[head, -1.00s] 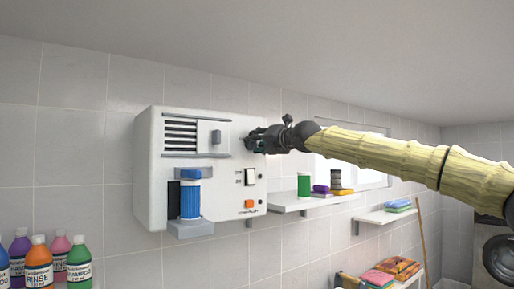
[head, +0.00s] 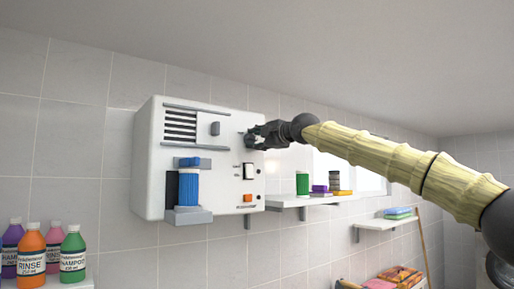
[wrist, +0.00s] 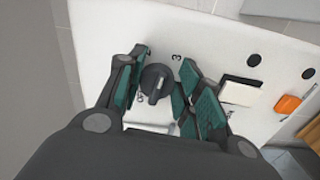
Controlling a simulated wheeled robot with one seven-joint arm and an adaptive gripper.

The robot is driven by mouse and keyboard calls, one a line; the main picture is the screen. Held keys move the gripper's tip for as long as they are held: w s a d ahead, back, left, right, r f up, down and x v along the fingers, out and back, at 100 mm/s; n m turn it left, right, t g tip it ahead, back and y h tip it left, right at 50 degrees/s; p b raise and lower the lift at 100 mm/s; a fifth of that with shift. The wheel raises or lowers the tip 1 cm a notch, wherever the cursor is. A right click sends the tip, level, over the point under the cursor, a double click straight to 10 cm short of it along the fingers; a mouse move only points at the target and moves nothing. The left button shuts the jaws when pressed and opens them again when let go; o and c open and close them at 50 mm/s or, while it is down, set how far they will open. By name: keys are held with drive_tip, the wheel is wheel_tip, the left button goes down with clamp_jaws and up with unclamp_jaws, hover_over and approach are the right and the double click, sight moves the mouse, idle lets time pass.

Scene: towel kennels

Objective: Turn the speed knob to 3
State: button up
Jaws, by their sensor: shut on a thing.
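The speed knob (wrist: 156,80) is dark and round with a raised grip, and it sits on the white panel in the wrist view. A printed "3" (wrist: 176,57) shows above and to the right of it. Other lettering to its lower left is partly hidden by a finger. My gripper (wrist: 160,85) is shut on the knob, with green-padded fingers on both sides of it. In the head view my gripper (head: 254,137) is at the upper right of the white wall unit (head: 222,185) and hides the knob.
Below the knob are a white rocker switch (head: 249,170) and an orange button (head: 248,198). A blue cylinder (head: 188,188) stands in the unit's holder. A shelf (head: 290,202) with small items is to the right. Bottles (head: 73,252) stand at lower left.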

drive_tip(key=shift+f+m+b, duration=0.15)
drive_tip(key=shift+m+b, duration=1.55)
drive_tip(key=shift+m, duration=0.7)
drive_tip(key=o, duration=0.9)
drive_tip(key=shift+d+f, duration=0.1)
drive_tip(key=v, duration=1.2)
